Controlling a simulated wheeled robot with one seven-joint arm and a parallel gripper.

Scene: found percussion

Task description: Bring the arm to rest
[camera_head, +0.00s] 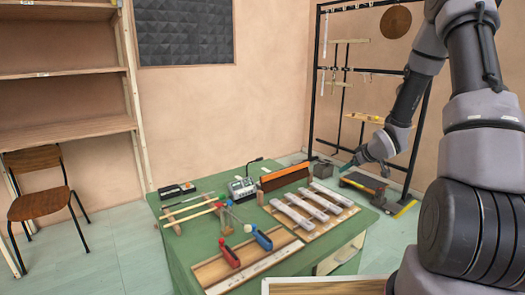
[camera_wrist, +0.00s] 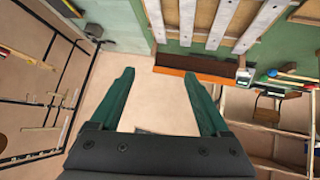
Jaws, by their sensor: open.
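My arm comes in from the right in the head view and bends down from a high elbow. My gripper (camera_head: 346,168) hangs in the air beyond the right back part of the green table, apart from the things on it. In the wrist view my gripper (camera_wrist: 159,74) shows two green fingers spread wide. It is open, with nothing between the fingers; pale wall shows behind them.
The green table (camera_head: 180,251) holds a slatted bar instrument (camera_head: 316,211), an orange-brown block (camera_head: 284,178), red and blue clamps, mallets and a small device. A black rack (camera_head: 312,95) stands behind my gripper. Shelves (camera_head: 66,75) and a chair (camera_head: 41,205) are left.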

